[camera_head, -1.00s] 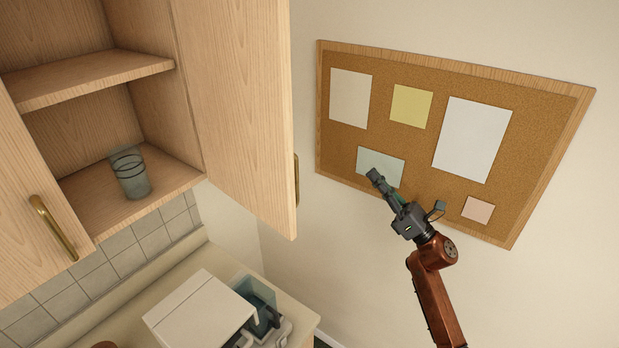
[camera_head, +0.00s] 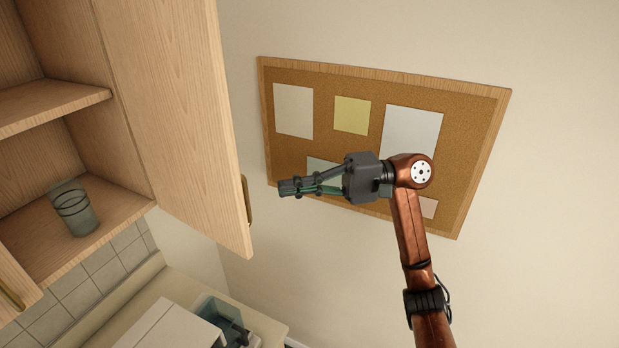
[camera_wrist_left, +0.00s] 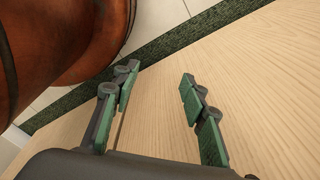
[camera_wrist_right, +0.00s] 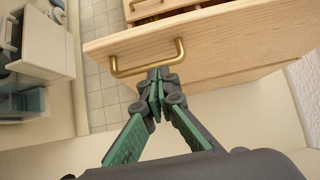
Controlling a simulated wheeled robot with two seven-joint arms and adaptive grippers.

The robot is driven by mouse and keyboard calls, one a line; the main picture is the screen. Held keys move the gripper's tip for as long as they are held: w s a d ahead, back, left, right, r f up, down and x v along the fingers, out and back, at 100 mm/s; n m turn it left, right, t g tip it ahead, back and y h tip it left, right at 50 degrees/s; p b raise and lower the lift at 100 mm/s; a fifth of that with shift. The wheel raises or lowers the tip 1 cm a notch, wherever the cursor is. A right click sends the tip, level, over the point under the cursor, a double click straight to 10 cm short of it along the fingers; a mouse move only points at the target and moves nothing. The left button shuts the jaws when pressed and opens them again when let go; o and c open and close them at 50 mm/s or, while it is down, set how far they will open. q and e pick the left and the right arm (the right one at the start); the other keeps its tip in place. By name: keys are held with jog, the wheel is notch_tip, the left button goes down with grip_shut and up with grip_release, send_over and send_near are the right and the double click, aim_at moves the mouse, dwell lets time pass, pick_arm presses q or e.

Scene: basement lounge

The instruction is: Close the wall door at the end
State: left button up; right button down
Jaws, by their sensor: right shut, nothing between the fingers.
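The wall cupboard door (camera_head: 180,110) is light wood and stands swung open in the head view. Its brass handle (camera_head: 247,201) is near its free lower edge, on the face turned right. My right gripper (camera_head: 284,188) is shut and empty, its tips pointing left at the handle side of the door, with a small gap in the picture. In the right wrist view, the shut fingertips (camera_wrist_right: 157,76) appear just in front of or at the brass handle (camera_wrist_right: 147,58); I cannot tell if they touch. My left gripper (camera_wrist_left: 158,82) is open and empty above a wood-grain surface (camera_wrist_left: 255,80).
The open cupboard (camera_head: 110,198) holds a glass (camera_head: 74,208) on its lower shelf. A cork board (camera_head: 390,130) with papers hangs on the wall behind my right arm. A white appliance (camera_head: 170,328) stands on the counter below. Open air lies right of the door.

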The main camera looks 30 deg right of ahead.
pick_arm(q)
notch_tip(320, 180, up, 3)
jog(key=p, duration=0.2)
jog(key=shift+w+r+p, duration=0.15)
jog(key=shift+p, duration=0.25)
pick_arm(e)
jog(key=s+a, duration=0.1)
jog(key=a, duration=0.6)
jog(key=shift+s, duration=0.15)
